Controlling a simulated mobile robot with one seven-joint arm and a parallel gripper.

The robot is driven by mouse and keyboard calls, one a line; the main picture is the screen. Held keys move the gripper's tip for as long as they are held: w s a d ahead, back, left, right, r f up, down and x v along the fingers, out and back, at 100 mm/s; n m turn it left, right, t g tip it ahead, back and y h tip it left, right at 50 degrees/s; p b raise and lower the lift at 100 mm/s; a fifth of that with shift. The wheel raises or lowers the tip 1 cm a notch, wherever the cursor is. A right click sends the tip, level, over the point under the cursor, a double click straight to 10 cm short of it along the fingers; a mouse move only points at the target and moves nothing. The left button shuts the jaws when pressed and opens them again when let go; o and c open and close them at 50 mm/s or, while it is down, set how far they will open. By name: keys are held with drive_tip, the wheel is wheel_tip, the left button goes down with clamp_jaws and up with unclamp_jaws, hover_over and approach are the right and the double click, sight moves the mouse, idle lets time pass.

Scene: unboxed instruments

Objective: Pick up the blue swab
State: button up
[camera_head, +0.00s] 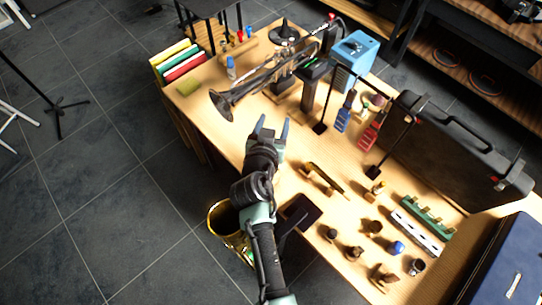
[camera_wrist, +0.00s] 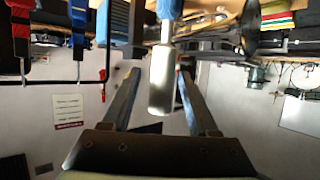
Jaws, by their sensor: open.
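A small blue bundle (camera_head: 397,247) lies among small pieces at the table's lower right, well away from my gripper. A flat blue strip-like piece (camera_head: 343,117) sits beside a red one (camera_head: 371,132), right of my gripper. I cannot tell for sure which blue thing is the swab. In the wrist view, a pale cylinder with a blue end (camera_wrist: 161,80) appears between the fingers; its distance is unclear.
A trumpet (camera_head: 258,82), a bottle (camera_head: 231,68) and a blue box (camera_head: 357,50) stand toward the back. Thin black stands rise from the table. A gold bell-shaped thing (camera_head: 222,215) is beside my arm.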

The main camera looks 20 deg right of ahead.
clamp_jaws()
drive_tip(key=shift+r, duration=0.15)
idle(0.4)
